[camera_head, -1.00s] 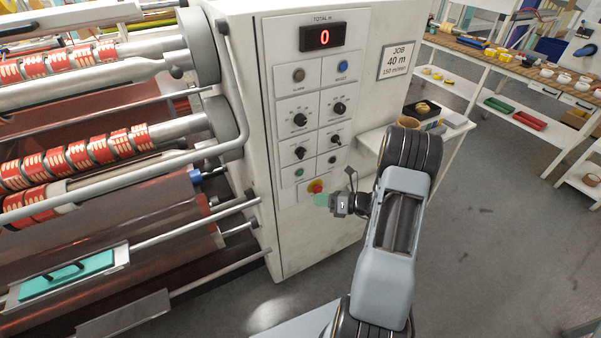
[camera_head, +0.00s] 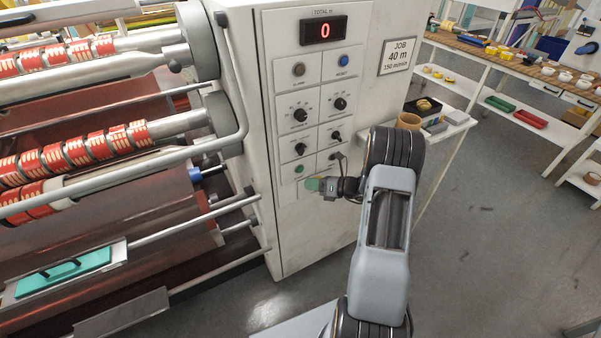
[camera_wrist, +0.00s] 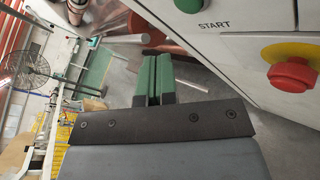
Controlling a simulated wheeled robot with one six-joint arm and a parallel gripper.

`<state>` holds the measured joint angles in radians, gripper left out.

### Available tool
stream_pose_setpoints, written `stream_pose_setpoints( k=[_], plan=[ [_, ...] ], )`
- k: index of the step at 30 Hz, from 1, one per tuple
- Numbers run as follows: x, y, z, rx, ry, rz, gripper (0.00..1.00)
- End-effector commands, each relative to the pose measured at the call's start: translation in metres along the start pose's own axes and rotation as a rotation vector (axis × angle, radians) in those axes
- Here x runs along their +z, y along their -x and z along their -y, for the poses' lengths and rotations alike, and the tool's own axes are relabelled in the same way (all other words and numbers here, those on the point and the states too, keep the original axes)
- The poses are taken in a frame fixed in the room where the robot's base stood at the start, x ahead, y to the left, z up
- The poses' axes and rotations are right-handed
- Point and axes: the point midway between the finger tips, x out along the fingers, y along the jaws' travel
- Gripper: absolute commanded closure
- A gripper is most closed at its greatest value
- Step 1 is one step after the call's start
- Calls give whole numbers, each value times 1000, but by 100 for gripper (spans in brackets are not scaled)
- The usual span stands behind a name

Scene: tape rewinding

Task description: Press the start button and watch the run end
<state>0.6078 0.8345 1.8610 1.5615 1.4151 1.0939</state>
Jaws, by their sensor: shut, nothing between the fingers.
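The green start button (camera_head: 299,169) is low on the left of the control panel, and in the wrist view the green START button (camera_wrist: 188,5) is cut by the top edge. My gripper (camera_head: 314,184) is in front of the panel, a little below and right of the start button, apart from it. In the wrist view its green fingers (camera_wrist: 154,80) are shut together and empty. The red emergency stop (camera_wrist: 292,75) with its yellow collar shows at right there; my gripper hides it in the head view. The red display (camera_head: 324,30) reads 0.
The job sign (camera_head: 394,57) reads 40 m, 150 m/min. The rewinder's rollers with red tape rolls (camera_head: 104,146) and metal bars (camera_head: 210,217) stand left of the panel.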

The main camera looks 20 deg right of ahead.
Motion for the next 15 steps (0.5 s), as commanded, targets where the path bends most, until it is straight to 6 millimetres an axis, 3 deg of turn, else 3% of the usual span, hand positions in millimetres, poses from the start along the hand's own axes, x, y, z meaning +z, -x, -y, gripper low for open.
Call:
stream_pose_setpoints(
  k=[15],
  plan=[
    [14, -19, 14, 0, -1, 0, 100]
  ],
)
